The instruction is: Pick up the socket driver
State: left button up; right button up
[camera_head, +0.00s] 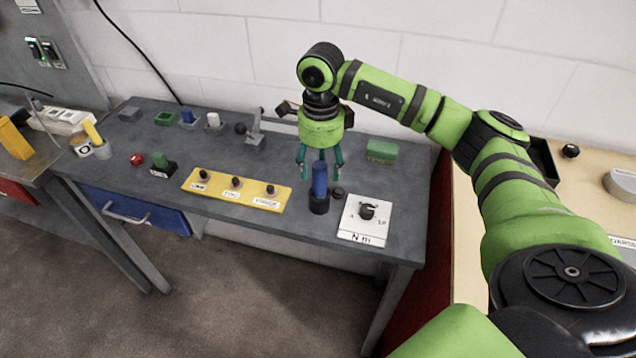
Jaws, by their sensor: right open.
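A blue upright handle (320,177), which looks like the socket driver, stands in a dark round base (319,203) near the front right of the grey workbench. My right gripper (320,160) points down directly over it, with its teal fingers spread to either side of the handle's top. The fingers are open, and I cannot tell whether they touch the handle. The driver's lower end is hidden in the base. My left gripper is not in view.
A white dial plate (365,220) lies right of the base, with a small black knob (338,193) between. A yellow panel (236,190) with several knobs is to the left. A green block (382,151) and a grey lever stand (255,130) sit behind.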

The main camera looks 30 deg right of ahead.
aim_at(319, 178)
jog(key=f+p, duration=0.1)
jog(key=f, duration=0.1)
jog(key=w+f+p, duration=0.1)
jog(key=f, duration=0.2)
jog(key=shift+d+p, duration=0.2)
jog(key=shift+p, duration=0.15)
jog(key=shift+s+f, duration=0.15)
jog(key=shift+f, duration=0.25)
grip_shut()
